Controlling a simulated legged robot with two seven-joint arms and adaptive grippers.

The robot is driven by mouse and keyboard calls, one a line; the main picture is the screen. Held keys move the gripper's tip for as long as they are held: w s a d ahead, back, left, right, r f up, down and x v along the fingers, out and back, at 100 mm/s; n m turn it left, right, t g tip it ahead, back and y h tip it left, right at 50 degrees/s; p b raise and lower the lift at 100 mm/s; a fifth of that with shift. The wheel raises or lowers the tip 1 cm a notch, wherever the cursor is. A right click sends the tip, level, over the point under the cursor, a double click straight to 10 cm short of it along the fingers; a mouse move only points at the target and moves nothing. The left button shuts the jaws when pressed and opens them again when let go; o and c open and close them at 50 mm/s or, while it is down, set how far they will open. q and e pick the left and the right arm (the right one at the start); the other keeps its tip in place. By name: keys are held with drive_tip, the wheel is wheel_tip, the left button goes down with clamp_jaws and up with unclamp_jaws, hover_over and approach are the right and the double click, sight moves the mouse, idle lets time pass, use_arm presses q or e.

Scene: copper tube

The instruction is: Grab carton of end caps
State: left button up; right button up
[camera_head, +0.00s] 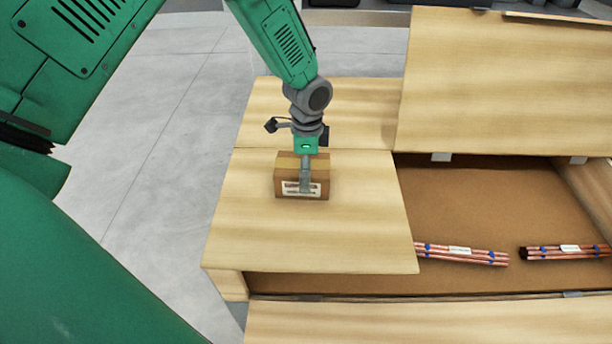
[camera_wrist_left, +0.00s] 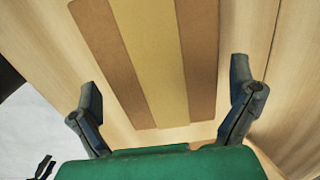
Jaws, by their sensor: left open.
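The carton of end caps (camera_head: 288,178) is a small brown box with a white label on its near face. It sits on the light wooden lid panel in the middle of the head view. My left gripper (camera_head: 305,182) comes down from above over the carton, and one finger hides part of the label. In the left wrist view the carton (camera_wrist_left: 150,60) shows its brown top with a tan tape strip. It lies between the two spread fingers of the left gripper (camera_wrist_left: 164,80), with visible gaps on both sides. My right gripper is not in view.
The wooden panel (camera_head: 310,240) has free room around the carton. To the right is an open wooden crate (camera_head: 480,195) with a brown floor. Two bundles of copper tubes, one left (camera_head: 460,254) and one right (camera_head: 565,252), lie in it. A raised wooden lid (camera_head: 500,80) stands behind.

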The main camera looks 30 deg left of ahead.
use_arm(q)
drive_tip(key=shift+s, duration=0.1)
drive_tip(key=c, duration=0.5)
drive_tip(key=shift+a, duration=0.35)
drive_tip(key=c, duration=0.7)
drive_tip(key=shift+s+a+f, duration=0.1)
drive_tip(key=shift+s+a, duration=0.05)
drive_tip(key=shift+a, duration=0.3)
drive_tip(key=shift+c, duration=1.2)
